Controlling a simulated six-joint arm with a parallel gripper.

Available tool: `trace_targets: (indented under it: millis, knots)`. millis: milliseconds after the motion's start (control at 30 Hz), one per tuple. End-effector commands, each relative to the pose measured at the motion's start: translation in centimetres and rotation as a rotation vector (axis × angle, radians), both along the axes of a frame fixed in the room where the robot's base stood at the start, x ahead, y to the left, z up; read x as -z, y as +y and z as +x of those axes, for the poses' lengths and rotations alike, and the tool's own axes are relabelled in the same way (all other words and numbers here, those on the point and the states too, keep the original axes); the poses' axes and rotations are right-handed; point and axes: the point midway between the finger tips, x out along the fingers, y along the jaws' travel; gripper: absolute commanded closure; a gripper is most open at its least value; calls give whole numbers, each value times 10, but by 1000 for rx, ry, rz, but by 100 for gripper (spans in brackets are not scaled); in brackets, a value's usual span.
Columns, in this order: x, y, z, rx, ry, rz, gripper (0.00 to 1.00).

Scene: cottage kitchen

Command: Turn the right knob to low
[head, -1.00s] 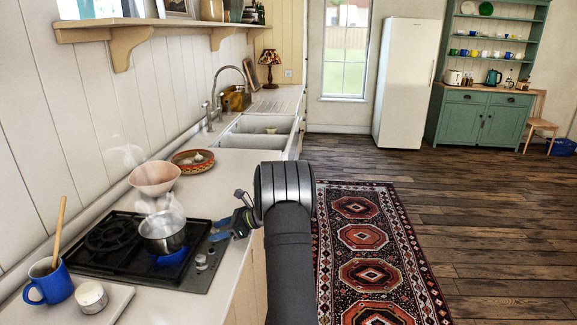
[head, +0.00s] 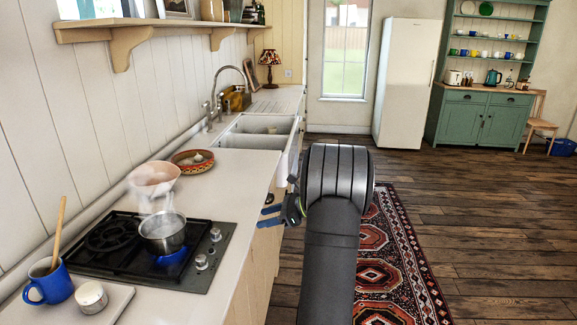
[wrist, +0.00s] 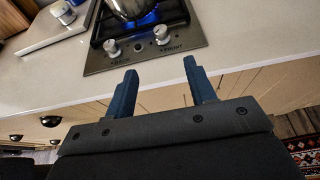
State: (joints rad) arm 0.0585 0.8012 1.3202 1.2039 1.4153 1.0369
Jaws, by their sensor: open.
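The stove (head: 120,262) has two silver knobs on its front edge. In the wrist view the right knob (wrist: 161,34) and left knob (wrist: 112,48) are clear of my fingers; the right knob is the farther one in the head view (head: 215,234). A steaming metal pot (head: 163,233) stands on a burner with a blue flame.
A blue mug (head: 50,285) with a wooden spoon and a white jar (head: 91,297) on a board stand left of the stove. A patterned bowl (head: 192,163) and the sink (head: 255,143) are farther back. Counter between stove and edge is clear.

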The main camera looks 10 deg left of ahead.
Motion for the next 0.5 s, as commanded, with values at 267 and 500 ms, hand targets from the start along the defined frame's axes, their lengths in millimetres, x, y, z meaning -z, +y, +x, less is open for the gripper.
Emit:
trace_targets:
  millis: [267,500]
  knots:
    - [-9,49,-6,-319,-203,-175,50]
    - [-20,82,-8,-585,-377,-327,50]
